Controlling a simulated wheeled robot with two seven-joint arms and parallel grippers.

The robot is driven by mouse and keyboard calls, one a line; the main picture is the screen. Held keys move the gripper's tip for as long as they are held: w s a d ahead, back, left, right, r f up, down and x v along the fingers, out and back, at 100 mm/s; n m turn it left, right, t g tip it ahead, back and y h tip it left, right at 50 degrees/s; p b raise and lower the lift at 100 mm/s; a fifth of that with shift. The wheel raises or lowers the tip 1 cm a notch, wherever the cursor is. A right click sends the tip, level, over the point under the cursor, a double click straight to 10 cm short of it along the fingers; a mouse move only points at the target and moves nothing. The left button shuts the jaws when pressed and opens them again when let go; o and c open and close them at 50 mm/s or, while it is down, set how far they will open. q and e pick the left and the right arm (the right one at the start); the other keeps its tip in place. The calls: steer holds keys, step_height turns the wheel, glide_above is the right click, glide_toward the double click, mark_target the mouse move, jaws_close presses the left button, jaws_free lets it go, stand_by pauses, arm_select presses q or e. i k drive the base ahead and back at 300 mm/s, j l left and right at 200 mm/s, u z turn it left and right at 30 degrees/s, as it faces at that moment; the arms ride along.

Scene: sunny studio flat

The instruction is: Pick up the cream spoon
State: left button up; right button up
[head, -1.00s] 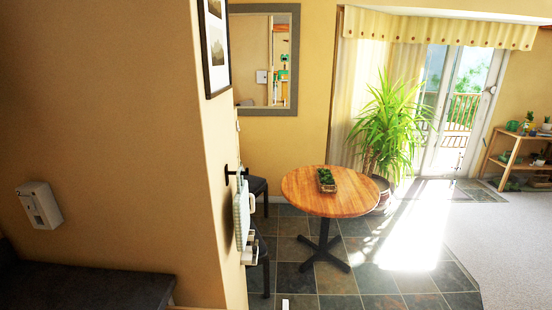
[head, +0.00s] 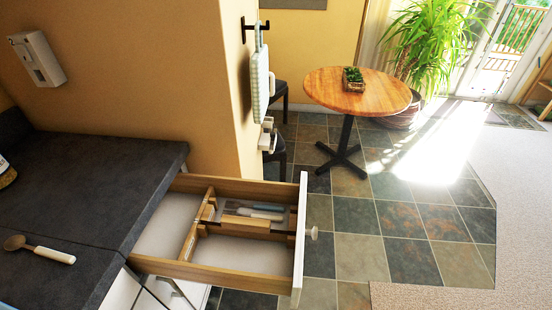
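A spoon with a brown bowl and a cream handle (head: 54,255) lies on the dark countertop (head: 95,185) at the lower left of the head view. An open drawer (head: 205,271) juts out from under the counter, with a wooden divider inside. In its back right compartment lie a cream-handled utensil (head: 260,214) and a pale blue-handled one (head: 246,205); their heads are too unclear to name. Neither of my grippers shows in the view.
A jar (head: 6,172) is cut off at the left edge. The drawer's white front with its knob (head: 311,233) sticks out over the tiled floor. A round wooden table (head: 350,100) with a small planter (head: 353,80) stands farther back. The floor right of the drawer is clear.

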mark_target(16, 243)
steer(key=k+u, duration=0.15)
steer(key=u, duration=1.8)
